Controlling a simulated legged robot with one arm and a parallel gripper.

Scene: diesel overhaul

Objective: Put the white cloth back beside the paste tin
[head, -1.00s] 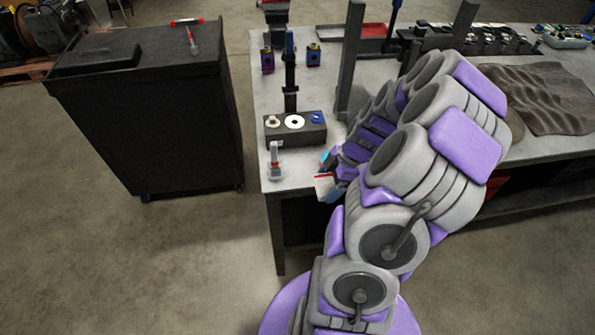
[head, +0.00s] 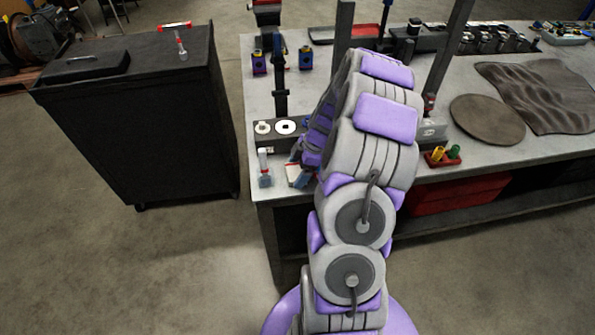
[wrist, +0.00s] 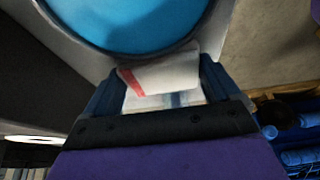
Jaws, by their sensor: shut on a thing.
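The white cloth (head: 297,178), with a red stripe, is held at the end of my arm, near the front left corner of the workbench. In the wrist view the cloth (wrist: 165,76) lies between the two dark blue fingers of my gripper (wrist: 160,82), which is shut on it. Just beyond it is a large round blue face (wrist: 135,18) with a grey rim, cut off by the frame's top; I cannot tell if this is the paste tin. My arm hides part of the bench beside the cloth in the head view.
A dark block (head: 263,141) with white discs stands behind the cloth. A small grey-and-red item (head: 264,168) stands left of it, near the edge. A black cabinet (head: 140,120) is left of the bench across a floor gap. A red tray (head: 441,158) lies right of my arm.

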